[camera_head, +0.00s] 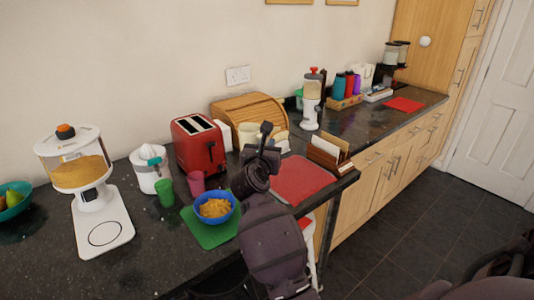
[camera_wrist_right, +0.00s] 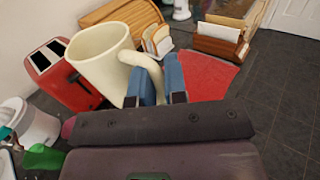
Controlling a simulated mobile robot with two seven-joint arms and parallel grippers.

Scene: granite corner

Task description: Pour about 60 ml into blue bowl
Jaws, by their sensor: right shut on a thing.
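The blue bowl (camera_head: 229,213) rests on a green mat (camera_head: 205,236) near the counter's front edge and holds yellowish food. My right gripper (camera_head: 263,146) is beyond the bowl and to its right, above the counter. It is shut on the handle of a cream jug (camera_head: 247,131), partly hidden behind the gripper. In the right wrist view the jug (camera_wrist_right: 98,62) is large, with its handle between the blue fingertips (camera_wrist_right: 160,82). The jug's contents cannot be seen, and no stream shows. My left gripper is not in view.
A green cup (camera_head: 164,193) and a pink cup (camera_head: 196,183) stand left of and behind the bowl. A red toaster (camera_head: 196,147) and wooden bread bin (camera_head: 250,108) are behind. A red mat (camera_head: 300,180) lies right, beside a wooden holder (camera_head: 328,155).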

